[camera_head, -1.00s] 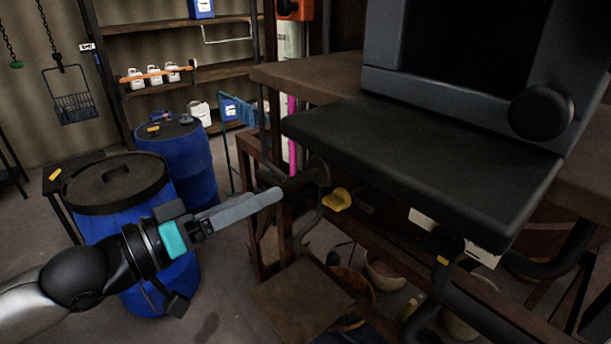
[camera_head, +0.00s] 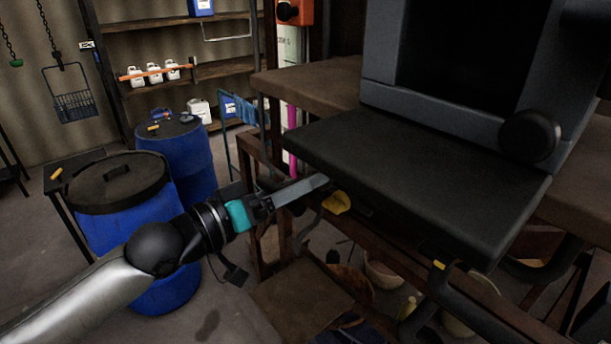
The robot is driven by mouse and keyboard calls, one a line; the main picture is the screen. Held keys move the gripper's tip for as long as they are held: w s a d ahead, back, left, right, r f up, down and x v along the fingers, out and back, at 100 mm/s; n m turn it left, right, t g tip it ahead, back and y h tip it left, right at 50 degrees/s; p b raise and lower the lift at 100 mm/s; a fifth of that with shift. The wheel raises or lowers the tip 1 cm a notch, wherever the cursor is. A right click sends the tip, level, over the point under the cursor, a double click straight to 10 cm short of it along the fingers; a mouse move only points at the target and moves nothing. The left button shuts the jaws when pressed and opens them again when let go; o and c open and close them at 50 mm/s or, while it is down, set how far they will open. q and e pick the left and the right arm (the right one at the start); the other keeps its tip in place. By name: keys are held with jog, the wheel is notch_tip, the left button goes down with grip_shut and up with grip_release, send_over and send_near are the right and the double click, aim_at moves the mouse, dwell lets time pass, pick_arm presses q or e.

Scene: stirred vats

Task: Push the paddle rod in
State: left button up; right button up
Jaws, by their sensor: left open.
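My left gripper (camera_head: 318,183) is open and reaches in from the lower left. Its fingertips are just under the left edge of a black flat plate (camera_head: 420,180), beside a yellow piece (camera_head: 337,203). A dark bent bar under that plate's left corner is now largely hidden behind the fingers. I cannot tell whether the fingers touch the bar. No part is clearly recognisable as the paddle rod. The plate juts out in front of a grey housing (camera_head: 440,102) with a dark opening and a round black knob (camera_head: 530,136). My right gripper is not in view.
Two blue drums stand at the left, a nearer one (camera_head: 112,240) with a dark lid and a farther one (camera_head: 186,160). A brown wooden bench (camera_head: 305,85) and its frame flank the plate. Shelves with white jugs (camera_head: 153,76) are behind. Bowls sit under the bench.

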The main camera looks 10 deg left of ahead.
pick_arm(q)
jog(key=shift+x, duration=1.15)
grip_shut()
